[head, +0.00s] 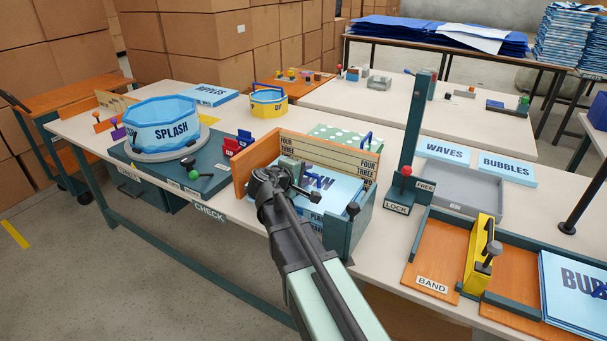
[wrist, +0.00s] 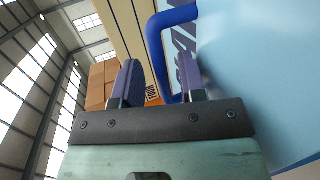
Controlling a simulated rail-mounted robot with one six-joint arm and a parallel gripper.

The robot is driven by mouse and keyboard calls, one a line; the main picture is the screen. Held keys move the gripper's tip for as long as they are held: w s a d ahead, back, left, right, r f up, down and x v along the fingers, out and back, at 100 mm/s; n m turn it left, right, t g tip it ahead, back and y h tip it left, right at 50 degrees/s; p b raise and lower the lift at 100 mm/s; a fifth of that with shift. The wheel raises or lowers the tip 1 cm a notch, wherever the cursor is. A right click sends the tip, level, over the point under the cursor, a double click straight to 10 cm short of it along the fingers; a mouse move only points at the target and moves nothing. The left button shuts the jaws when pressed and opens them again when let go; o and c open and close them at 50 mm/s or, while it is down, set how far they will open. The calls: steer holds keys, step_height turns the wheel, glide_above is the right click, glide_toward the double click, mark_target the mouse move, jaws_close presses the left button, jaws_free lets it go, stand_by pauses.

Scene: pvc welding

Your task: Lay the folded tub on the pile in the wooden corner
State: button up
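The wooden corner (head: 242,178) stands mid-table, its back board marked with lines and "FOUR" and "THREE". Light blue flat sheets (head: 343,190) with dark blue lettering lie in it; I cannot tell the folded tub from the pile under it. My gripper (head: 268,182) is at the left part of the corner and hides some of the sheets. In the wrist view, my gripper (wrist: 158,82) has its two fingers apart. A blue handle (wrist: 155,45) reaches between them, beside a light blue lettered face (wrist: 240,70), with a gap to the left finger.
A "SPLASH" tub (head: 162,125) stands on a turntable at left. A dark green post (head: 412,130) with a LOCK/FREE plate, a grey tray (head: 465,190) and a BAND station (head: 437,255) with a yellow clamp are at right. A dark green block (head: 345,225) stands at the corner's front right.

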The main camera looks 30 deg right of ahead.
steer(key=p+v, duration=0.4)
steer(key=v, duration=0.8)
steer(key=s+f+m+g+y, duration=0.1)
steer(key=s+f, duration=0.1)
steer(key=s+f+m+g+y, duration=0.1)
steer(key=s+f, duration=0.1)
steer(key=s+f+g+y, duration=0.1)
steer(key=s+f+y, duration=0.1)
steer(key=shift+s+a+f+m, duration=0.15)
steer(key=shift+a+f+m, duration=0.1)
steer(key=shift+a+m, duration=0.15)
steer(key=s+a+f+m+g+y, duration=0.2)
steer(key=s+a+f+y, duration=0.3)
steer(key=s+a+y, duration=0.3)
steer(key=shift+s+m+g+y, duration=0.3)
steer(key=shift+s+m+g, duration=0.1)
steer(key=shift+g, duration=0.2)
